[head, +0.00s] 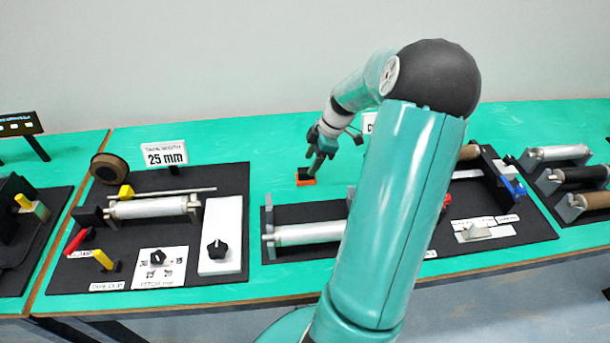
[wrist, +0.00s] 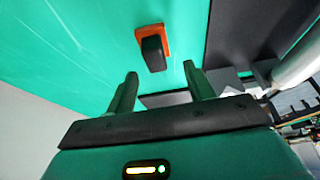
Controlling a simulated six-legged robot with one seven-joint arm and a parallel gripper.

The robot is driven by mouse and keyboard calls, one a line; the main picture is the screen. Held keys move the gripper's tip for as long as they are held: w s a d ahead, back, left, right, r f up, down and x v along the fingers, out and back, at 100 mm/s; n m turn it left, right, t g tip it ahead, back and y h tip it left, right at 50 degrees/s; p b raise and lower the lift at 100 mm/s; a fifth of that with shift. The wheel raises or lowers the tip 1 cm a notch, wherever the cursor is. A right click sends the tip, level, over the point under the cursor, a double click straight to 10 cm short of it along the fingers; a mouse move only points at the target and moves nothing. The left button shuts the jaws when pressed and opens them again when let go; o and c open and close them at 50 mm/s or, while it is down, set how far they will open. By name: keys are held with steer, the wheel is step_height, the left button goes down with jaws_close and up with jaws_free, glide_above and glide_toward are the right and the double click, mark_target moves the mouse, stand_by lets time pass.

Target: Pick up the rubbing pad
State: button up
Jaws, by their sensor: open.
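The rubbing pad (wrist: 153,47) shows in the wrist view as an orange block with a black grip on top. It lies on the green table, just beyond my fingertips and roughly centred between them. In the head view the pad (head: 305,181) is a small orange and black block on the table behind the middle black panel. My gripper (wrist: 160,78) is open with its two fingers apart and nothing between them. In the head view my gripper (head: 313,163) is above and close to the pad. Whether a finger touches the pad cannot be told there.
Black panels with rollers stand left and right, including a left roller (head: 147,207) and a middle roller (head: 306,233). A "25 mm" sign (head: 164,154) stands behind the left panel. Green table (head: 262,146) is bare around the pad. My arm hides part of the middle panel.

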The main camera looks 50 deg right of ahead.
mark_target(306, 169)
steer(key=shift+d+x, duration=0.15)
steer(key=shift+x, duration=1.2)
steer(key=shift+d+x, duration=0.1)
steer(key=shift+x, duration=1.2)
steer(key=shift+w, duration=0.15)
jaws_close()
steer(key=shift+r, duration=0.6)
step_height(306, 169, up, 2)
steer(key=shift+a+r, duration=0.15)
steer(key=s+a+r, duration=0.3)
steer(key=a+r, duration=0.6)
steer(key=a, duration=0.4)
steer(key=shift+a+r, duration=0.2)
